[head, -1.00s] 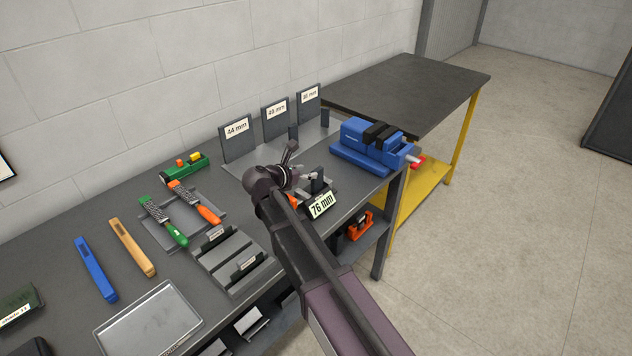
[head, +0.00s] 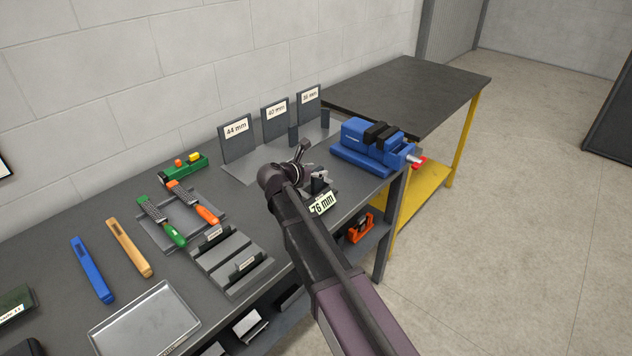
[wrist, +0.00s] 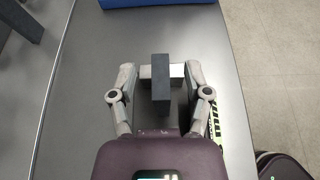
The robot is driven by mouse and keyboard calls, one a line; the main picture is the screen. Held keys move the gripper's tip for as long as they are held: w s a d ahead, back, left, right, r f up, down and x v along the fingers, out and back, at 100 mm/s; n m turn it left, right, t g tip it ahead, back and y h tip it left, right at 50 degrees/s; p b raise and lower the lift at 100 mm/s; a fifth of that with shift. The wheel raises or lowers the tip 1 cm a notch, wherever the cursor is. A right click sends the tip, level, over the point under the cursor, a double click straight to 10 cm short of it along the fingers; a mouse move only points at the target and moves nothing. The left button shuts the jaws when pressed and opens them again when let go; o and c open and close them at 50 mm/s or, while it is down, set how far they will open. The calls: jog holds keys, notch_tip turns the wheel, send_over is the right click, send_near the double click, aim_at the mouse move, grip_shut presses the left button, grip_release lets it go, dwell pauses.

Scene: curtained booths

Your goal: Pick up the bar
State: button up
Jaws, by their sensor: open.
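A pale metal bar (wrist: 145,72) lies crosswise in the wrist view, with a dark upright block (wrist: 160,90) in front of its middle. Its ends show on both sides of the block. My gripper (wrist: 160,70) is open, with one finger on each side, close to the bar's ends. I cannot tell whether the fingers touch it. In the head view my gripper (head: 310,165) is over the bench beside the dark holder with the "76 mm" label (head: 322,203). My arm hides part of that holder, and the bar is hard to make out there.
A blue vise (head: 365,145) stands at the bench's right end. Upright plates marked 44 mm (head: 237,131), 40 mm (head: 275,113) and a third size stand behind my gripper. Files (head: 160,222), slotted blocks (head: 230,260) and a metal tray (head: 145,320) lie to the left.

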grip_shut()
jog(key=shift+r, duration=0.15)
dwell(0.4)
notch_tip(320, 180, up, 10)
jog(key=p, duration=1)
dwell(0.6)
